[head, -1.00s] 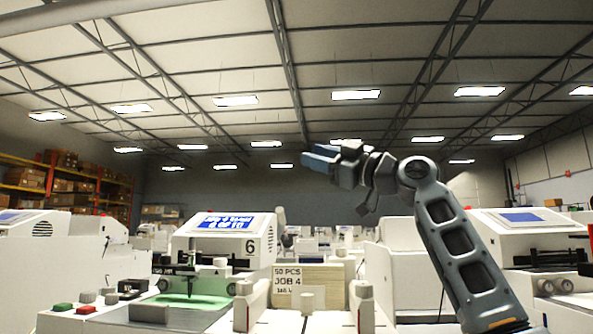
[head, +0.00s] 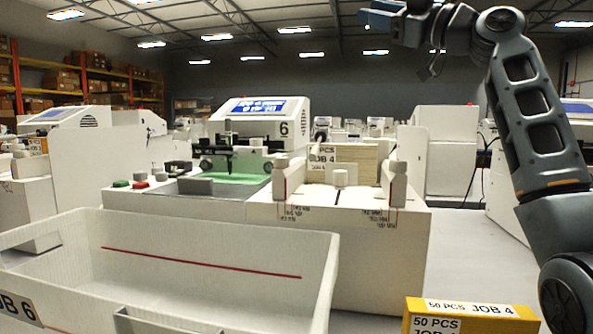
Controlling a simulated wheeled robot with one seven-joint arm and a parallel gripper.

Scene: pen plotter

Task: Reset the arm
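My arm rises along the right side of the head view, with its elbow bent near the top. My gripper (head: 378,16) is at the top edge, pointing left, raised well above the machines and touching nothing that I can see. Its blue fingertips show small and partly cut by the frame, so I cannot tell whether they are open or shut.
A plotter marked 6 (head: 262,118) stands mid-left with a green-lit bed. A stack of cards (head: 358,165) sits in its white feeder. A white bin (head: 170,235) with a red line fills the front left. A yellow JOB 4 box (head: 470,318) is at bottom right.

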